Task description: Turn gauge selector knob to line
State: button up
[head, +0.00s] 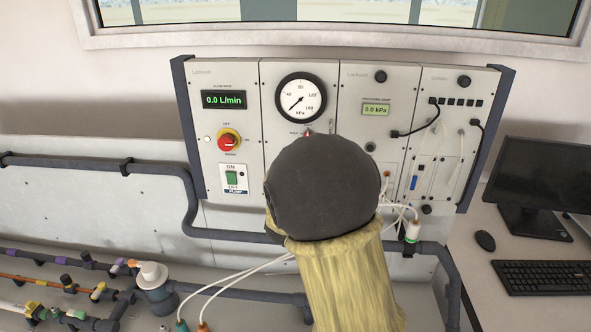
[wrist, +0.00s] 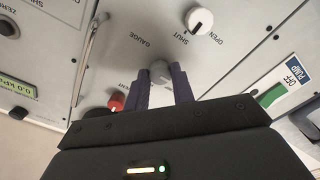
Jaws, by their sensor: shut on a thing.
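The gauge selector knob (wrist: 160,67) is a pale grey knob on the panel, just under the word GAUGE in the wrist view. My gripper (wrist: 161,74) has its two purple fingers on either side of it and is shut on it. The fingers cover most of the knob, so I cannot tell which way its pointer faces. In the head view my dark round wrist and yellow arm hide the knob and the gripper.
A white knob (wrist: 199,20) marked SHUT and OPEN sits close by, and a red knob (wrist: 117,102) is beside the fingers. The round dial (head: 300,97) is above my wrist. The flow display (head: 223,100) reads 0.0 L/min. White tubes run below the panel.

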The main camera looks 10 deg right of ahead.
jog(key=shift+a, duration=0.1)
jog(key=o, duration=1)
jog(key=b+v, duration=0.3)
jog(key=v, duration=1.4)
jog(key=shift+s, duration=0.2)
